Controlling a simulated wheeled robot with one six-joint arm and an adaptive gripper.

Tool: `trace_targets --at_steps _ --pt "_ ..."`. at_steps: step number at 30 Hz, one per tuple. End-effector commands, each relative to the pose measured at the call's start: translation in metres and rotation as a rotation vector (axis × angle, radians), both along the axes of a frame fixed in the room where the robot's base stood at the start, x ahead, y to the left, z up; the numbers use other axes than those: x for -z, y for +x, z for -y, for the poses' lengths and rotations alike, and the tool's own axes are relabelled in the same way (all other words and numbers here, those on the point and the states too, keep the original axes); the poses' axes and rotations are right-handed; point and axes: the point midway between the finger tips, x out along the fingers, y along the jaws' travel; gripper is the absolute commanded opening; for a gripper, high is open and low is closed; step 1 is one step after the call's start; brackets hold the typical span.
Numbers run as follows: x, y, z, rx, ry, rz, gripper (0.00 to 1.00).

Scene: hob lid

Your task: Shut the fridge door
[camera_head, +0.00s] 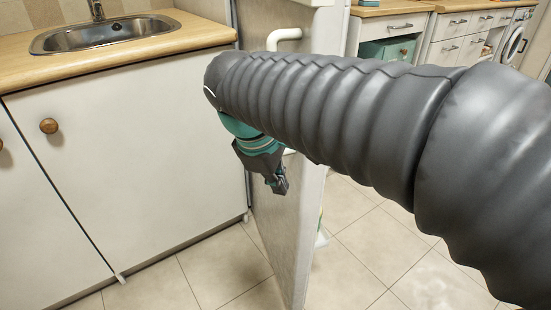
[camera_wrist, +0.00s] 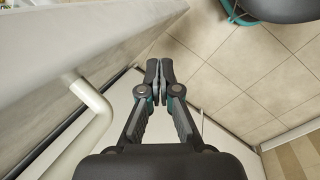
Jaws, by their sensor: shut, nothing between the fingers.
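The fridge door (camera_head: 312,225) appears as a pale upright panel, standing open and seen nearly edge-on in the head view. Its white bar handle (camera_head: 283,36) shows near the top, partly hidden by my arm. My gripper (camera_head: 280,186) points down in front of the door's greyish face; whether it touches that face cannot be told. In the wrist view my gripper (camera_wrist: 158,68) has its fingertips together with nothing between them. The white handle (camera_wrist: 97,112) lies left of the fingers, apart from them. The fridge's inside is hidden.
A white cabinet (camera_head: 130,170) with a wooden worktop and a sink (camera_head: 105,34) stands at left. Drawers (camera_head: 465,24) and a washing machine (camera_head: 513,44) stand at the back right. Tiled floor (camera_head: 365,240) lies clear right of the door.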

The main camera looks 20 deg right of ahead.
Motion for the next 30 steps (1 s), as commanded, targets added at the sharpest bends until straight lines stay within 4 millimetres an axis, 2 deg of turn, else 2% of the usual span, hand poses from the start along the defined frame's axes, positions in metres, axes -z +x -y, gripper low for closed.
trace_targets --at_steps 1,3,9,13,17,23,30 --pt "-0.005 0.014 -0.009 -0.084 -0.061 -0.056 0.0" --pt "-0.013 0.029 -0.019 -0.189 -0.147 -0.13 0.0" --pt "-0.032 0.063 -0.053 -0.426 -0.352 -0.314 0.0" --pt "-0.039 0.078 -0.073 -0.524 -0.448 -0.404 0.0" --pt "-0.044 0.085 -0.085 -0.574 -0.502 -0.453 0.0" --pt "-0.037 0.087 -0.081 -0.588 -0.52 -0.471 0.0" --pt "-0.008 0.087 -0.052 -0.587 -0.518 -0.472 0.0"
